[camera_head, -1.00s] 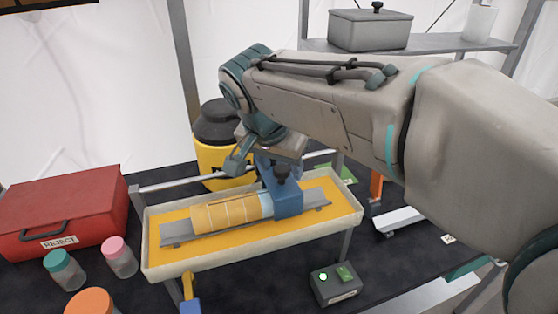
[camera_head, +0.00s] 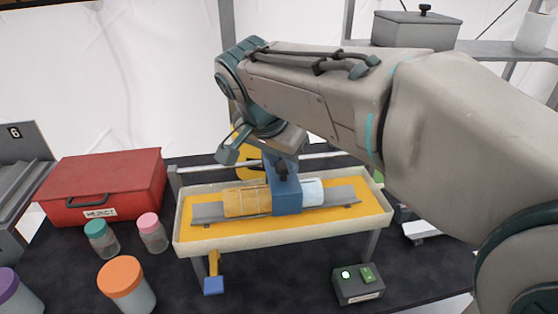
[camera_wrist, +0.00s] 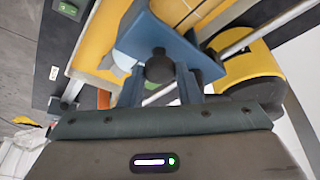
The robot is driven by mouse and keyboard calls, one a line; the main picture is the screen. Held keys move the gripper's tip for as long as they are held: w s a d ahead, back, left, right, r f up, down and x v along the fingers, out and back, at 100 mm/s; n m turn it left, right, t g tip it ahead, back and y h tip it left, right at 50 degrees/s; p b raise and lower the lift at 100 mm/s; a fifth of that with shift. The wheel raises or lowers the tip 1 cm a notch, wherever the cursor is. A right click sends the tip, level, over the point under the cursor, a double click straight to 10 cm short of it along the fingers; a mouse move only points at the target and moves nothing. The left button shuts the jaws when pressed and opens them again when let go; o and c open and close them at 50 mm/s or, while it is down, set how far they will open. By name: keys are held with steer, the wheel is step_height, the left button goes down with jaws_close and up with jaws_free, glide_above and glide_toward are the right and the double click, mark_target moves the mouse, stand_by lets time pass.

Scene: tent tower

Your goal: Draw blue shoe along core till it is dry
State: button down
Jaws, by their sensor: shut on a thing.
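The blue shoe (camera_head: 286,197) sits over the core near the middle of the tray (camera_head: 240,245). The core's tan, banded part (camera_head: 245,201) shows left of the shoe. A pale, whitish-blue part (camera_head: 312,191) shows right of it. The core lies along a grey cradle (camera_head: 345,195). My gripper (camera_head: 282,167) is above the shoe, shut on its dark knob. In the wrist view, my gripper's fingers (camera_wrist: 159,80) stand either side of the shoe's round black knob (camera_wrist: 159,67). The core's surface under the shoe is hidden.
A red REJECT case (camera_head: 105,185) and several lidded jars stand left of the tray. A small box with a lit lamp (camera_head: 357,284) is at front right. A yellow drum (camera_head: 247,160) is behind the tray. A blue-ended yellow tool (camera_head: 214,272) hangs in front.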

stand_by(0.3)
steer(key=c, duration=1.1)
jaws_free()
steer(key=shift+o, duration=0.2)
steer(key=v, duration=1.4)
steer(key=shift+f, duration=0.1)
